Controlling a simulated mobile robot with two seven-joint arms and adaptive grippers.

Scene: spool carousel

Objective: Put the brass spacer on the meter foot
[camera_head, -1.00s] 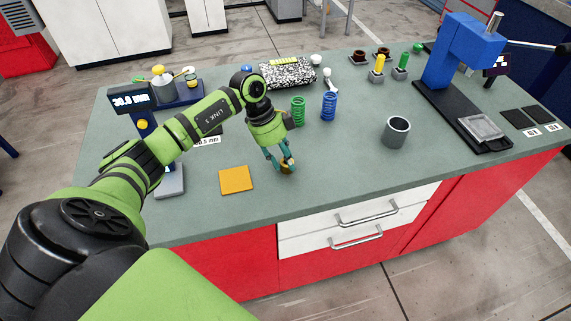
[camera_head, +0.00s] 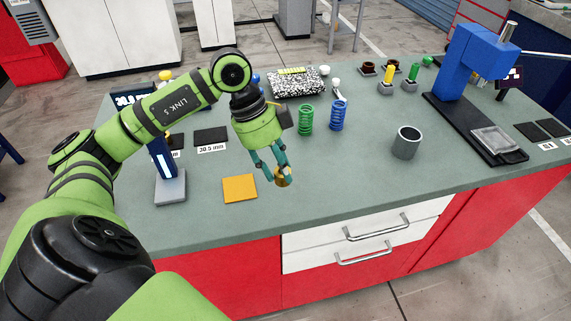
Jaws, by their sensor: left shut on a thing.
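The brass spacer (camera_head: 283,180) is a small gold-coloured piece held at the fingertips of my left gripper (camera_head: 279,172). The gripper is shut on it, over the bench to the right of the orange square, and appears a little above the top. The fingers hide part of the spacer. The meter (camera_head: 162,157) is a blue post with a dark display at the bench's left, partly hidden by my arm. Its foot (camera_head: 171,188) is a grey plate with nothing seen on it, left of the orange square. My right gripper is out of view.
The orange square (camera_head: 240,188) lies flat between foot and gripper. Green (camera_head: 306,120) and blue (camera_head: 337,116) springs stand behind the gripper. A grey cup (camera_head: 406,143) and a blue press (camera_head: 467,62) are to the right. A dark pad (camera_head: 211,136) has a 30.5 mm label.

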